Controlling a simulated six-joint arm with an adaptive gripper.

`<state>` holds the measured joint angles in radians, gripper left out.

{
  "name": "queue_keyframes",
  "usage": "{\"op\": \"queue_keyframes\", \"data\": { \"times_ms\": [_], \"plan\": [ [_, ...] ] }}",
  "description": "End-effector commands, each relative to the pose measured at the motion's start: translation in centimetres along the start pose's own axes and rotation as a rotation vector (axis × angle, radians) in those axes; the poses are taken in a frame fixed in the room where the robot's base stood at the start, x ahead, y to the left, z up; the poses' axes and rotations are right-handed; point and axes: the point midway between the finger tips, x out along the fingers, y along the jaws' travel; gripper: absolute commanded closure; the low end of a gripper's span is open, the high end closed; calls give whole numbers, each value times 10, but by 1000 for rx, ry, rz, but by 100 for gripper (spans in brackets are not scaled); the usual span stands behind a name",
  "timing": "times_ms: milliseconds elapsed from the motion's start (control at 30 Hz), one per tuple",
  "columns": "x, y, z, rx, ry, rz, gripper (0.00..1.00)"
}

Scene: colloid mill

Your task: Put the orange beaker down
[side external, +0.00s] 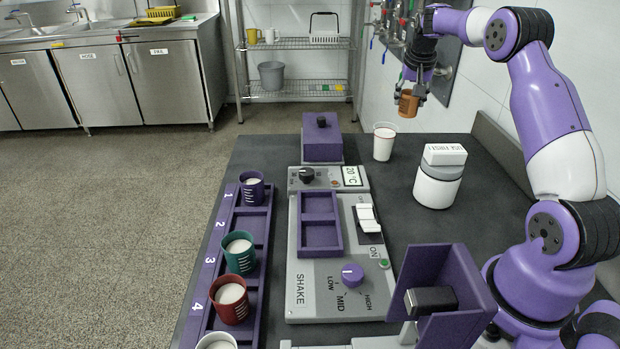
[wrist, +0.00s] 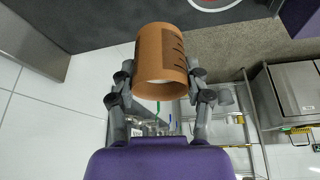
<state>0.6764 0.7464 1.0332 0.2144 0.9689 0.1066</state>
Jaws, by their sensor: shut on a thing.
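The orange beaker (side external: 408,103) is in the air at the back right, above the dark table and near the wall. It also shows large in the wrist view (wrist: 160,58), with dark marks on its side. My gripper (side external: 414,91) is shut on it; in the wrist view the fingers (wrist: 162,98) press on both sides of the beaker. A purple rack (side external: 247,223) with numbers 1 to 4 runs along the table's left side. It holds purple (side external: 252,190), teal (side external: 239,252) and red (side external: 230,302) beakers, with a bare stretch between purple and teal.
A white cup (side external: 384,143) stands below and left of the held beaker. A white jar (side external: 437,187) with a labelled block on top stands right of centre. A shaker panel (side external: 320,285) with an empty two-part purple tray (side external: 320,238) fills the middle. A purple box (side external: 322,148) stands behind it.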

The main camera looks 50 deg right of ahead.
Motion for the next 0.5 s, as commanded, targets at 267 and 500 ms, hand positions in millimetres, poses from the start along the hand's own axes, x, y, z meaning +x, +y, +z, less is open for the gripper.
{"op": "queue_keyframes", "data": {
  "times_ms": [267,500],
  "plan": [
    [16,57,-11,101,-2,43,92],
    [58,58,7,103,-3,43,92]
  ]
}}
